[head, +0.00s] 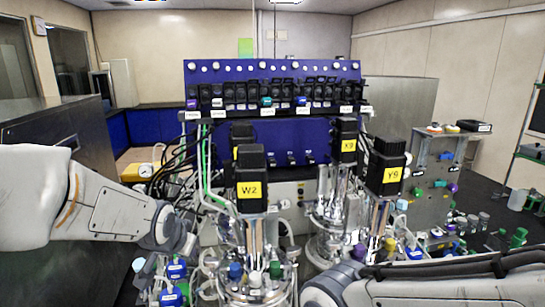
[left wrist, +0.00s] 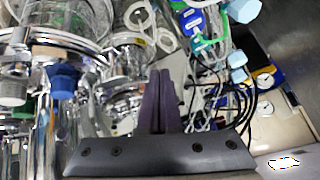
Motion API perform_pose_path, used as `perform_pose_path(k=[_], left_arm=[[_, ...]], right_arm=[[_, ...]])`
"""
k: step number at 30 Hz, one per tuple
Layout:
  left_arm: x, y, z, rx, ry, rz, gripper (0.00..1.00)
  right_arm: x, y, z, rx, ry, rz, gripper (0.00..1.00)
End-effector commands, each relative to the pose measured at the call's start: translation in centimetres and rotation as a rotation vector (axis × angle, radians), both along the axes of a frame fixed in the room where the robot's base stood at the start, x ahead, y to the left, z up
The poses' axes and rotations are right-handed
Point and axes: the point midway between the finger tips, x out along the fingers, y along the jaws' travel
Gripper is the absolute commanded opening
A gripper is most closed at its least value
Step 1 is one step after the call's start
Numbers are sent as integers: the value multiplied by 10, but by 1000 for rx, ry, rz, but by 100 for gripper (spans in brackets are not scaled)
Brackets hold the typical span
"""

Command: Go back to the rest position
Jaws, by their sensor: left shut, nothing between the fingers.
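My left arm comes in from the left in the head view, with its wrist low beside the left side of the bioreactors. In the left wrist view my left gripper (left wrist: 159,78) is shut, its two dark fingers together and nothing between them. Behind the fingers are shiny metal vessel parts and tubing. In the head view the bioreactor with the W2 motor (head: 251,185) stands just right of my left wrist. My right arm lies across the bottom right of the head view; its gripper is out of the picture.
A second bioreactor with the Y9 motor (head: 387,168) stands to the right. A blue panel (head: 215,75) with knobs rises behind. Blue-capped fittings (head: 171,296) and cables crowd the space below my left wrist. A dark cabinet (head: 75,150) stands at left.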

Motion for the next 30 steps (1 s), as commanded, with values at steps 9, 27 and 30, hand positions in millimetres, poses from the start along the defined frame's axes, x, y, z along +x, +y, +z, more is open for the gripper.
perform_pose_path(k=[9,27,30], left_arm=[[-108,-5,-88,-122,346,188,0],[-227,-124,-143,-43,583,-217,0],[-253,-138,-147,-17,617,-310,0]], right_arm=[[0,0,0,0,0,0,61],[0,0,-83,0,0,-5,61],[0,0,-95,0,1,-6,61]])
